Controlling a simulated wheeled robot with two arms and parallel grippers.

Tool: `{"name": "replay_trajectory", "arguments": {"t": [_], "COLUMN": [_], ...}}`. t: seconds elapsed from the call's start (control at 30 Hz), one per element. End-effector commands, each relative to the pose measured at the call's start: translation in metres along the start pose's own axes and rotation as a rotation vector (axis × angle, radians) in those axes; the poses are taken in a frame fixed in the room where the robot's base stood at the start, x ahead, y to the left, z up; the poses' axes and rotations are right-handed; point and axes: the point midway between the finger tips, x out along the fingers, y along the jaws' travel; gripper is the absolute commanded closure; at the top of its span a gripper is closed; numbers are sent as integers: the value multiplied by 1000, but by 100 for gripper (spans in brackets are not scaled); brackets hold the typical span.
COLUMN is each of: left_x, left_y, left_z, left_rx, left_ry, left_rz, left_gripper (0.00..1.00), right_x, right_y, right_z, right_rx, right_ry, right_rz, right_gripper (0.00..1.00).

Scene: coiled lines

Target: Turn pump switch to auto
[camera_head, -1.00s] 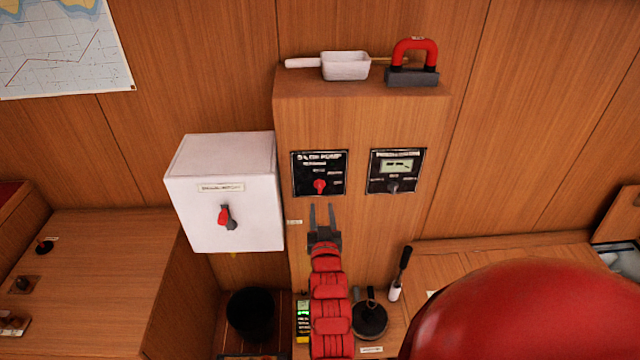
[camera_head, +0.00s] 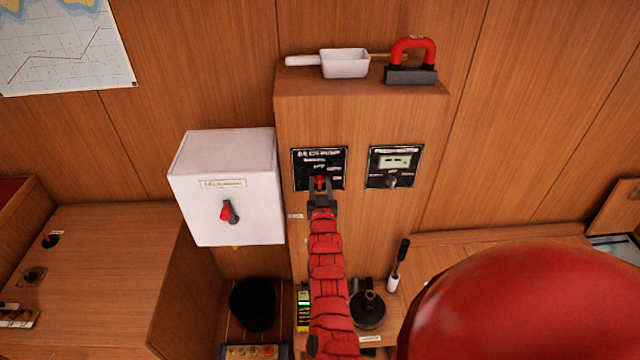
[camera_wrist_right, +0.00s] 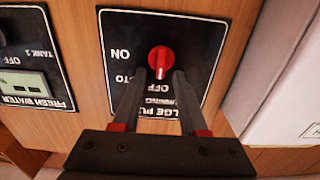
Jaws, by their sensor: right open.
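The bilge pump panel (camera_head: 335,157) is a black plate on the wooden cabinet front, with a red rotary knob (camera_head: 320,182). In the right wrist view the panel (camera_wrist_right: 205,45) appears upside down, with ON, OFF and partly covered AUTO lettering around the red knob (camera_wrist_right: 160,59). My right gripper (camera_head: 321,187) is open at the panel's lower edge. In the right wrist view its two fingertips (camera_wrist_right: 159,75) lie on either side of the knob's lower part; I cannot tell whether they touch it. My left gripper is not in view.
The fresh water panel (camera_head: 395,167) is right of the pump panel. A white box (camera_head: 228,185) with a red-and-black switch (camera_head: 229,211) juts out at left. A white scoop (camera_head: 345,64) and a red-handled tool (camera_head: 412,70) lie on the cabinet top.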

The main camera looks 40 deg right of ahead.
Motion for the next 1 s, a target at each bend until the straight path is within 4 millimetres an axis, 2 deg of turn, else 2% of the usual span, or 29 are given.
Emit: {"name": "replay_trajectory", "arguments": {"t": [0.03,0.2,0.27,0.67,0.87,1.0], "left_x": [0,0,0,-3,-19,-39], "left_y": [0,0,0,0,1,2], "left_z": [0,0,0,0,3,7], "left_rx": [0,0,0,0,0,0], "left_ry": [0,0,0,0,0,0], "left_rz": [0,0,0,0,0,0], "left_gripper": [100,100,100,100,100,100], "right_x": [0,0,0,0,0,0], "right_y": [0,0,0,0,1,3], "right_z": [0,0,0,0,3,6], "right_rx": [0,0,0,10,74,164], "right_ry": [0,0,0,1,6,5], "right_rz": [0,0,0,0,0,0], "right_gripper": [61,92,100,100,100,100]}}
